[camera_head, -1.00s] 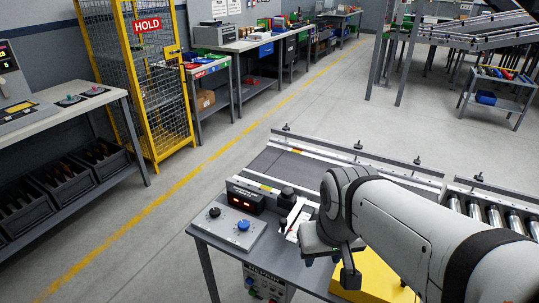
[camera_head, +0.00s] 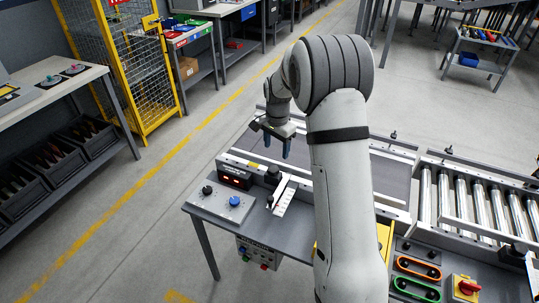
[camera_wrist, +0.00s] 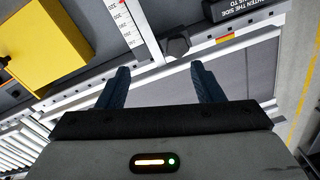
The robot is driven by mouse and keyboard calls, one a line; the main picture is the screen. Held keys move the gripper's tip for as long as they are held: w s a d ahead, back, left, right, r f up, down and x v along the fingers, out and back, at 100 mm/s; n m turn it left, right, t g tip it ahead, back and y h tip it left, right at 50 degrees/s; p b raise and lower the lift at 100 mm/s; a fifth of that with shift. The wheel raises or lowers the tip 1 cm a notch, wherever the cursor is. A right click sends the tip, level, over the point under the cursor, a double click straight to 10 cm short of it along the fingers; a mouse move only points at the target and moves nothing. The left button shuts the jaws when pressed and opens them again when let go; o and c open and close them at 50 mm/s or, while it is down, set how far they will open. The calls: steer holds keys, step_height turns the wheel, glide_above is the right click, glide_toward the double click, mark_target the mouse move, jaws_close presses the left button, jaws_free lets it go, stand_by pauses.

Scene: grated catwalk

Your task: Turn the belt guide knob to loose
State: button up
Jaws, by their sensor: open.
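A black knob (camera_head: 272,174) stands on the near side of the belt conveyor, at the far end of a white ruler strip (camera_head: 284,196); no mark on it can be read. In the wrist view the same dark knob (camera_wrist: 177,45) shows beyond my fingertips, slightly right of the middle, beside the ruler (camera_wrist: 127,22). My gripper (camera_head: 276,146) hangs over the belt (camera_head: 322,172), behind the knob and apart from it. In the wrist view my gripper (camera_wrist: 160,68) has its two dark blue fingers spread, with nothing between them.
A yellow box (camera_wrist: 41,42) is at the wrist view's upper left. Rollers (camera_head: 470,200) lie right.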

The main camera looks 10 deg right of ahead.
steer(key=m+p, duration=0.2)
glide_toward(273, 168)
steer(key=shift+f, duration=0.15)
step_height(273, 168, down, 8)
steer(key=shift+f+p, duration=0.1)
steer(key=shift+p, duration=0.9)
steer(key=shift+c, duration=0.5)
